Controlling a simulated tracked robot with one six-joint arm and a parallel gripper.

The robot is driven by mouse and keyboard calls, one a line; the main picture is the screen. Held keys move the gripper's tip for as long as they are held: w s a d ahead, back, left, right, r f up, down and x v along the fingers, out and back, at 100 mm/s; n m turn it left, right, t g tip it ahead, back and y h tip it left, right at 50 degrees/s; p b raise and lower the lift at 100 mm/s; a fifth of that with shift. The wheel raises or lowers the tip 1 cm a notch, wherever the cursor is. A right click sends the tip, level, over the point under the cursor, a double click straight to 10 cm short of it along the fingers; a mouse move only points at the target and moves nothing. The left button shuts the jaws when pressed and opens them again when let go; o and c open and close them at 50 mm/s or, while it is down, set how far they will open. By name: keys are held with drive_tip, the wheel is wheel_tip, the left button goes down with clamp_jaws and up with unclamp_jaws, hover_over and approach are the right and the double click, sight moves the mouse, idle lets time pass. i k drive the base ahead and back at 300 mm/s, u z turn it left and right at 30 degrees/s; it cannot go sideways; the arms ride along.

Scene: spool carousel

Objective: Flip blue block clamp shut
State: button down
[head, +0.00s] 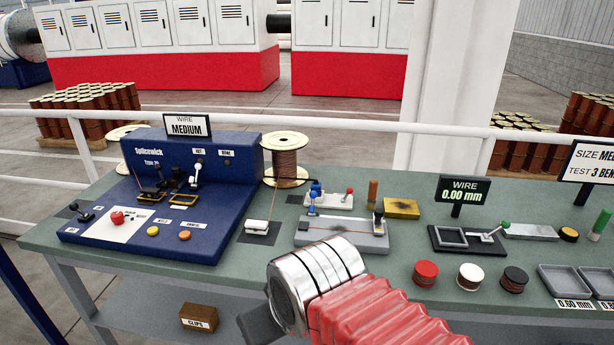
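A light grey block fixture (352,241) lies on the green bench near the middle of the head view. A lever with a blue ball (311,210) stands up at its left end, and a dark upright part (378,217) stands at its right end. A thin copper wire crosses the block. Just behind is a pale plate (329,203) with blue knobs (316,188) and a red-knobbed lever (349,190). Which blue-marked part is the clamp is hard to tell. My gripper (261,325) shows only as a dark part beyond my metal wrist, in front of the bench; its fingertips are not distinguishable.
A blue Splicewick machine (150,240) stands left, with a copper wire spool (285,160) beside it. Right are a yellow block (401,208), a wire gauge sign (462,190), a green-knobbed lever fixture (470,240), small spools (425,272) and grey trays (565,283). A white rail runs behind.

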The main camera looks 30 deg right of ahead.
sight(313, 194)
drive_tip(key=z, duration=0.1)
drive_tip(key=i, duration=1.1)
drive_tip(key=z, duration=0.1)
